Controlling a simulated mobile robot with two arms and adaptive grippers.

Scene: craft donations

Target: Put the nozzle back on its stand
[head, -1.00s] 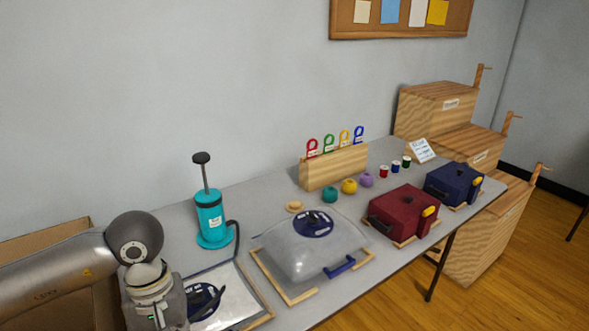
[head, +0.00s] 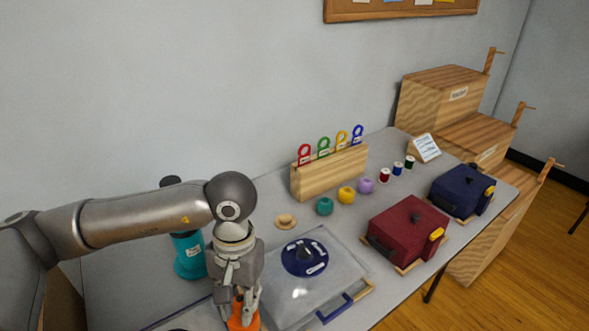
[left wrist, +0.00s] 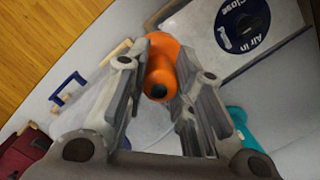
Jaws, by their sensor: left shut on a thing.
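My left gripper (head: 240,312) points down near the front edge of the table, beside the clear bag with the round blue valve. It is shut on an orange nozzle (head: 243,320); in the left wrist view the nozzle (left wrist: 162,70) sits between the two fingers, its round dark-centred end facing the camera. A small round wooden piece (head: 286,221), perhaps the stand, lies behind the clear bag with nothing on it. The teal pump (head: 188,258) stands left of the gripper, partly hidden by my arm. My right gripper is out of view.
The clear bag (head: 335,262) with its blue clip (head: 335,310) lies right of the gripper. Yarn balls (head: 346,195) and a wooden rack (head: 330,172) stand at the back.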

